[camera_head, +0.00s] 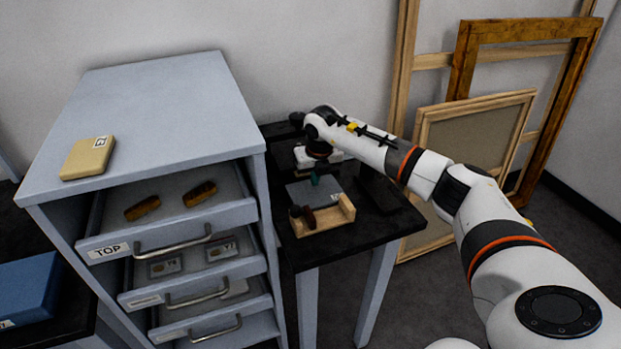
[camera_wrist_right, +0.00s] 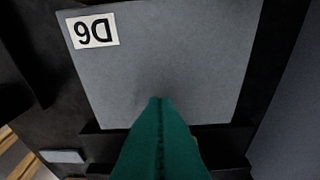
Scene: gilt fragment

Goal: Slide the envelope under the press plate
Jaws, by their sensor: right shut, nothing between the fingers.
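A flat grey rectangle with a white label, which looks like the envelope, lies on the black table (camera_head: 402,225) in the head view. In the right wrist view this grey envelope (camera_wrist_right: 180,60) fills the middle, its label reading D6 upside down. My right gripper (camera_head: 315,180) has teal fingers pressed together with nothing between them. In the right wrist view its tips (camera_wrist_right: 160,100) overlap the envelope's near part; I cannot tell whether they touch it. I cannot clearly make out the press plate; my right wrist covers part of the table behind. My left gripper is out of view.
A wooden tray (camera_head: 325,222) with dark items stands at the table's front. Left is a grey cabinet (camera_head: 165,95) with its labelled top drawer (camera_head: 170,228) pulled out, holding two brown pieces. A yellow box (camera_head: 88,158) lies on top. Frames (camera_head: 500,105) lean at right.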

